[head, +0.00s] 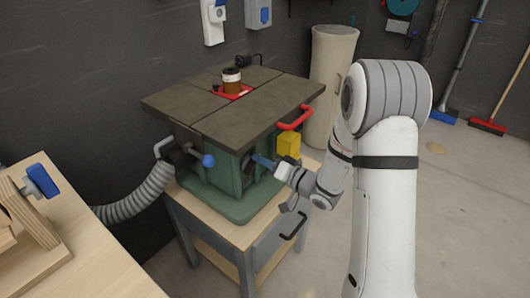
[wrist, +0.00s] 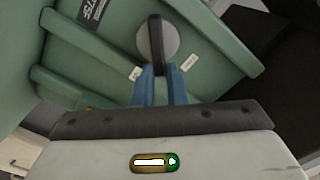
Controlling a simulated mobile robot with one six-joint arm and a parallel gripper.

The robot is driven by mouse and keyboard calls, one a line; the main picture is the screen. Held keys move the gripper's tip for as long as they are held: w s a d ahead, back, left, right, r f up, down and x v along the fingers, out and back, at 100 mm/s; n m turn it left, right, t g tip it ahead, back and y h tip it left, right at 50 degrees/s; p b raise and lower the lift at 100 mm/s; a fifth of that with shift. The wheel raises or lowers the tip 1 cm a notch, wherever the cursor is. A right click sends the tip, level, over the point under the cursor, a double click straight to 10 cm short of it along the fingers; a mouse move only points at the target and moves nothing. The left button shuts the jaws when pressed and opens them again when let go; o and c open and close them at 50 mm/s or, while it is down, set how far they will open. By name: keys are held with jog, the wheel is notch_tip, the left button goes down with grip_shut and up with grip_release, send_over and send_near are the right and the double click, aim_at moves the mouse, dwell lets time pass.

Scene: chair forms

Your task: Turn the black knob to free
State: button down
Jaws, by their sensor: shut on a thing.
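The black knob (wrist: 156,38) is a bar on a round grey disc (wrist: 172,42) set in the green machine body (wrist: 105,65). In the wrist view the bar stands nearly upright in the picture, between two small white labels whose text I cannot read. My gripper (wrist: 161,72) has its two blue fingers shut on the lower end of the black knob. In the head view my gripper (head: 262,161) reaches the front of the green machine (head: 215,165) from the right; the knob is too small and covered to make out there.
The machine's dark table top (head: 235,110) overhangs above my gripper, with a red handle (head: 295,118) and a yellow box (head: 289,145) close by. A lever with a blue ball (head: 208,161) is to the left. A wooden bench (head: 85,250) stands at front left.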

jog(key=shift+w+f+m+p, duration=0.1)
jog(key=shift+f+m+p, duration=0.15)
jog(key=shift+m+p, duration=0.95)
jog(key=shift+w+f+m+p, duration=0.1)
jog(key=shift+f+m+p, duration=0.15)
jog(key=shift+m+p, duration=0.9)
jog(key=shift+w+f+m+p, duration=0.1)
jog(key=shift+f+m+p, duration=0.15)
jog(key=shift+m+p, duration=0.95)
jog(key=shift+s+f+m+b, duration=0.1)
jog(key=shift+m+b, duration=0.35)
jog(key=shift+m, duration=0.1)
jog(key=c, duration=1.5)
grip_release()
jog(key=shift+d, duration=0.1)
jog(key=shift+o, duration=0.2)
jog(key=shift+d, duration=0.1)
